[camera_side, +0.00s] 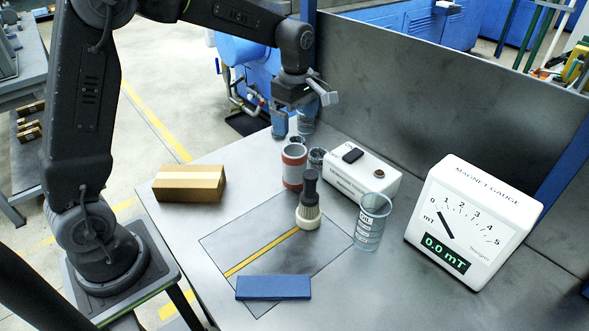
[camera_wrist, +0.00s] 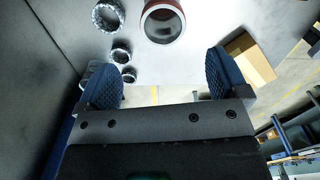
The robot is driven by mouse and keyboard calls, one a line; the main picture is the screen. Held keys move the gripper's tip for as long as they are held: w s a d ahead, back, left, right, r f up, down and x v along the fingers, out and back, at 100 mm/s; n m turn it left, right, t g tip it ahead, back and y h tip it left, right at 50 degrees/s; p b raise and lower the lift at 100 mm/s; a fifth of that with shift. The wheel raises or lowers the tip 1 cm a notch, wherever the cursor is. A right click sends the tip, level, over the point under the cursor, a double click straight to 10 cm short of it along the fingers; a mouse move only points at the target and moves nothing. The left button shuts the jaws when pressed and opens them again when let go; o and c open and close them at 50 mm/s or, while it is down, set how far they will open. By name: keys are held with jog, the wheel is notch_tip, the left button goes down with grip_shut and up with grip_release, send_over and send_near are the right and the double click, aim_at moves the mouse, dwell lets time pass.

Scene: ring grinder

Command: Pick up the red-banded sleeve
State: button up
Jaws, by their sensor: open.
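Several metal rings (camera_wrist: 107,15) lie beside the sleeve. A white box (camera_side: 362,172) with a dark block on top, a brush (camera_side: 309,204), a glass beaker (camera_side: 371,222) and a magnet gauge (camera_side: 472,218) are nearby. A cardboard box (camera_side: 189,184) sits left; a blue bar (camera_side: 273,287) lies in front.

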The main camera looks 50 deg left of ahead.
aim_at(295, 144)
notch_tip(295, 144, down, 8)
jog(key=shift+r, duration=0.25)
jog(key=shift+s+a+f, duration=0.1)
jog(key=shift+s+f, duration=0.05)
jog(key=shift+f, duration=1.15)
jog(key=shift+s+a+f, duration=0.1)
jog(key=shift+f, duration=1.2)
jog(key=c, duration=1)
